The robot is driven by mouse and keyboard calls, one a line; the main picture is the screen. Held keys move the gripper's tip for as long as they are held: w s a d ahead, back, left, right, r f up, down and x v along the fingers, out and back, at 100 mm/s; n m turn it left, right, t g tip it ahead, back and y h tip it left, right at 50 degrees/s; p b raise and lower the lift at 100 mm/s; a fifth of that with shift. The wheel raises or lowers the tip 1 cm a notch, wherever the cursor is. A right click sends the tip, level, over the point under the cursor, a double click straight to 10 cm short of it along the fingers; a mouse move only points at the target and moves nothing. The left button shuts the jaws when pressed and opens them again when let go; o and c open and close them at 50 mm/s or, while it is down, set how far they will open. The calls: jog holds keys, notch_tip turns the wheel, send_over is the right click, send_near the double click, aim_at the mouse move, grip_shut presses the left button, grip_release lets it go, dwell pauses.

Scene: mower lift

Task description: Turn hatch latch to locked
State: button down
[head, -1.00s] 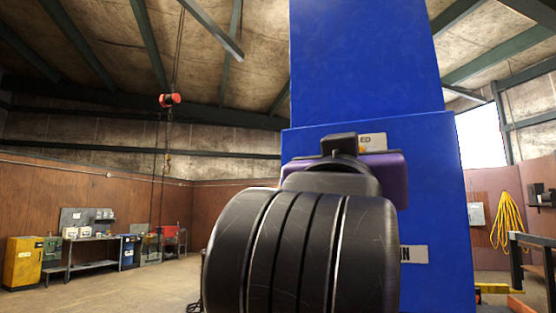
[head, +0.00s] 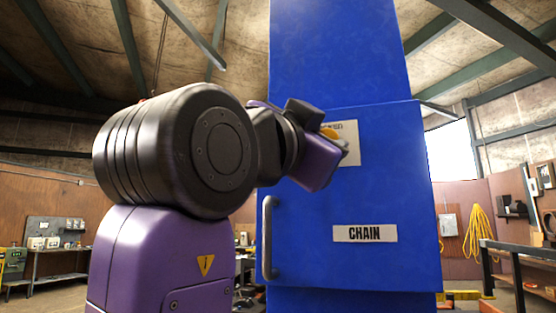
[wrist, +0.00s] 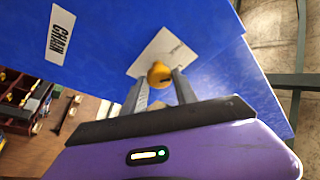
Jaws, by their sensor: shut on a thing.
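The hatch latch is a small yellow-orange knob (head: 330,133) on the upper part of the blue hatch door (head: 390,190). A white plate (head: 349,150) with lettering, partly hidden by my gripper, lies behind it. In the wrist view the yellow knob (wrist: 159,73) sits between the two fingertips, in front of the white plate (wrist: 168,50). My gripper (wrist: 160,77) is shut on the knob. In the head view my purple gripper body hides part of the latch. The plate's lettering is too covered and small to read fully.
A grey vertical handle (head: 268,238) stands out from the door's left side. A dark metal bench (head: 515,255) stands at the right, and a yellow hose (head: 478,230) hangs on the wall behind.

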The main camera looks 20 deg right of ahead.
jog(key=m+g, duration=0.1)
jog(key=m, duration=0.3)
jog(key=m+g+y+p, duration=0.1)
jog(key=m, duration=0.2)
jog(key=m+g+p, duration=0.1)
jog(key=m+g, duration=0.1)
jog(key=m, duration=0.2)
jog(key=shift+r+m, duration=0.3)
dwell(0.4)
jog(key=c, duration=1)
grip_release()
jog(key=shift+a, duration=0.1)
jog(key=b+v, duration=0.2)
jog(key=v, duration=0.5)
jog(key=shift+a, duration=0.35)
jog(key=shift+s+r, duration=0.1)
jog(key=shift+s, duration=0.05)
